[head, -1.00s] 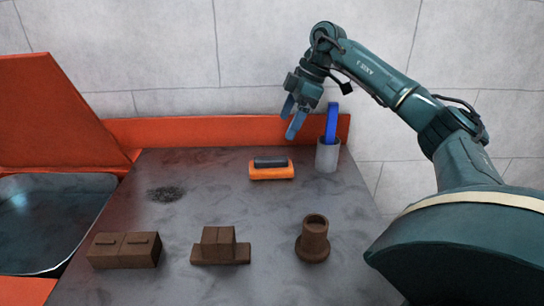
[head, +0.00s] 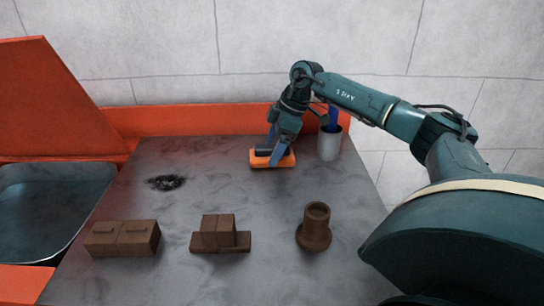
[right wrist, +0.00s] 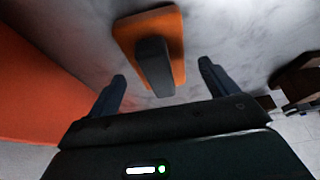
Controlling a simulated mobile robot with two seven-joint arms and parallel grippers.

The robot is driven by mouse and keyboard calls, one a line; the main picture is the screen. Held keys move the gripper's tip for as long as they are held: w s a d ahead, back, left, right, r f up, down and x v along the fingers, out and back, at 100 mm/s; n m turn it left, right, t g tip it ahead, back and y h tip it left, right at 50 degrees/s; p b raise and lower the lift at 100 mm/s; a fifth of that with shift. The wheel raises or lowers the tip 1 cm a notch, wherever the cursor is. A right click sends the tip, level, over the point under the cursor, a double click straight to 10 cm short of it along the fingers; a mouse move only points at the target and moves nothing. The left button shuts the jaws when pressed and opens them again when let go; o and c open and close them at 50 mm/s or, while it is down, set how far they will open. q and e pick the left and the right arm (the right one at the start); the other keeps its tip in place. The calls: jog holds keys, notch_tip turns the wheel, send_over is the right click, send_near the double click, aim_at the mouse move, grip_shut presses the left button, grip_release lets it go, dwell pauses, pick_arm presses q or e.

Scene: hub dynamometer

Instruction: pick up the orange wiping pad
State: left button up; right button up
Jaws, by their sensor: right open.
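The orange wiping pad (head: 256,162) with a dark grip on top lies flat on the grey table, near its back edge. My right gripper (head: 275,148) is over the pad, and its fingers hide part of it in the head view. In the right wrist view the pad (right wrist: 174,30) lies ahead of the gripper, and its dark grip (right wrist: 153,66) points toward the space between the two spread fingers (right wrist: 161,84). The right gripper is open and empty. My left gripper is not in view.
A grey cup (head: 330,146) with a blue item stands right of the pad, close to my right arm. An orange wall (head: 190,121) runs behind. Brown parts (head: 122,239), (head: 220,236) and (head: 314,228) stand in front. A dark smudge (head: 167,182) lies left. The middle is clear.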

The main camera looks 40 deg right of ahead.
aim_at(272, 146)
jog(key=shift+w+a+f, duration=0.15)
jog(key=shift+f, duration=0.4)
jog(key=shift+c, duration=0.5)
jog(key=c, duration=1)
jog(key=shift+o, duration=0.2)
notch_tip(272, 146, up, 10)
jog(key=shift+r+p, duration=0.1)
jog(key=shift+p, duration=0.45)
jog(key=o, duration=0.4)
jog(key=c, duration=0.3)
